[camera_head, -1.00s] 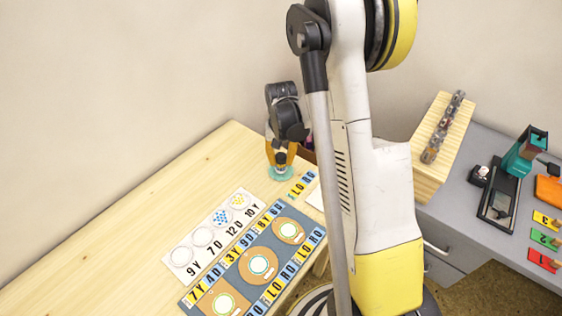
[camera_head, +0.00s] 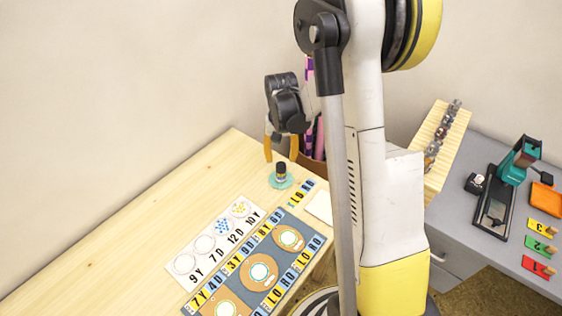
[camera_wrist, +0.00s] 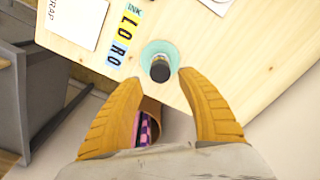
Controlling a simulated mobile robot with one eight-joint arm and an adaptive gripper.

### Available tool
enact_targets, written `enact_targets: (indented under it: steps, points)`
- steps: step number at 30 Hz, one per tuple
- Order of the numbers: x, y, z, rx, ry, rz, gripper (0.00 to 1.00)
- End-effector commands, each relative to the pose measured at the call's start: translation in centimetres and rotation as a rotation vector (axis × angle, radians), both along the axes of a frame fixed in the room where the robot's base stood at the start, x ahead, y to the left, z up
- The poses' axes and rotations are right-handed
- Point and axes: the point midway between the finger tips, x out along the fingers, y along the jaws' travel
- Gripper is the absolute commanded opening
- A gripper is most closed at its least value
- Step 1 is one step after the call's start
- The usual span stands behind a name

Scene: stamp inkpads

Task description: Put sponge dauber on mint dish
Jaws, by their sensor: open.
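The sponge dauber (camera_head: 281,169) is a small dark upright cylinder with a pale band. It stands on the mint dish (camera_head: 279,181), a small round green dish near the table's back corner. In the wrist view the dauber (camera_wrist: 160,69) shows from above, inside the rim of the mint dish (camera_wrist: 148,56). My gripper (camera_head: 268,152) is above and behind the dauber. In the wrist view my gripper (camera_wrist: 161,78) has its two orange fingers spread wide, with nothing between them. The dauber stands just beyond the fingertips, apart from them.
A brown holder with pink and purple rolls (camera_head: 314,150) stands close behind the dish. INK letter cards (camera_head: 301,193), a blue mat (camera_head: 242,260) and a white card with circles (camera_head: 210,240) lie in front. The table's left side is clear. A grey desk (camera_head: 470,235) stands right.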

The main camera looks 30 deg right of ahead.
Motion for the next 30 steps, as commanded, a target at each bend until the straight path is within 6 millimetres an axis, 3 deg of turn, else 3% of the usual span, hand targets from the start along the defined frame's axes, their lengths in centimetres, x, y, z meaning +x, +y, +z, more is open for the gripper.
enact_targets:
  steps: [1,3,11,16,24,30]
  points:
    - [0.0,0.0,1.6,0.000,0.000,0.000,0.46]
    - [-0.1,0.1,3.0,0.000,0.000,0.000,0.46]
    - [-0.2,0.2,5.9,-0.001,-0.003,0.003,0.46]
    - [-1.4,2.2,9.4,-0.016,-0.057,0.057,0.46]
    - [-7.1,8.5,18.0,-0.073,-0.259,0.238,0.46]
    - [-12.6,12.5,20.9,-0.112,-0.414,0.372,0.46]
